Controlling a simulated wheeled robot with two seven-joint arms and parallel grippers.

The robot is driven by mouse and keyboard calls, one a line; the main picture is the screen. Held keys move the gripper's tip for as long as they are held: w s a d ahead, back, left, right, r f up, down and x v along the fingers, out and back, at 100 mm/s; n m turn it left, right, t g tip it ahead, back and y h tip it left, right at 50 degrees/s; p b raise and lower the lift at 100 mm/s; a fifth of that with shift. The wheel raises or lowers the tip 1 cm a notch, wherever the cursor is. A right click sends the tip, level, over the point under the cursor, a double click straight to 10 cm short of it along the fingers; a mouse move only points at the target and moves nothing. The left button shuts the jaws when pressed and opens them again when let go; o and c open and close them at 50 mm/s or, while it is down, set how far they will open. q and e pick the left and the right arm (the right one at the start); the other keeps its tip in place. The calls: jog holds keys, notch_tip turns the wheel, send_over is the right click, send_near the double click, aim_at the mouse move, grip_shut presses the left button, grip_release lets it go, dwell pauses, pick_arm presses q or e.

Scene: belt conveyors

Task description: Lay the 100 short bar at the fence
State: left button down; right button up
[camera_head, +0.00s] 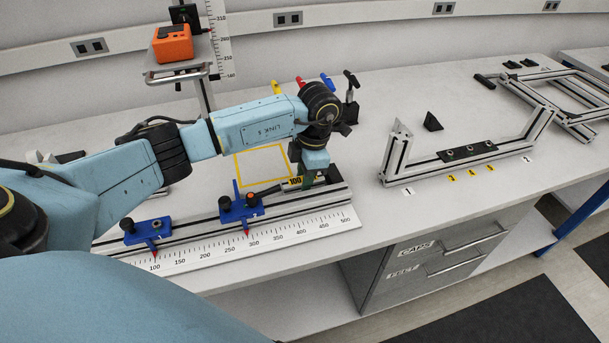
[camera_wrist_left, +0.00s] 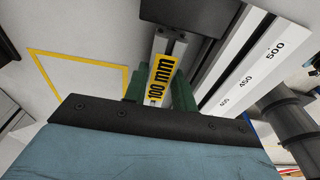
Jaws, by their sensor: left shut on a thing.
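The 100 short bar (camera_head: 291,184) is a grey metal profile with a yellow label. In the left wrist view the short bar (camera_wrist_left: 161,76) lies between two green fingers and reads "100 mm". My left gripper (camera_head: 309,178) is shut on it. The bar is at the right part of the fence rail (camera_head: 329,190), which has a printed scale along its front. I cannot tell whether the bar touches the rail. My right gripper is not in view.
A yellow outlined square (camera_head: 240,171) on the bench is partly hidden by my left arm. A metal frame (camera_head: 431,169) with numbered labels stands to the right, and a larger frame (camera_head: 556,94) behind it. An orange box (camera_head: 173,44) sits on a raised stand.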

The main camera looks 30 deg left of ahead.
pick_arm(q)
jog(key=shift+f, duration=0.1)
jog(key=c, duration=1.4)
grip_release()
notch_tip(320, 180, up, 12)
jog(key=w+d, duration=0.1)
jog(key=shift+w, duration=0.2)
jog(key=shift+d, duration=0.15)
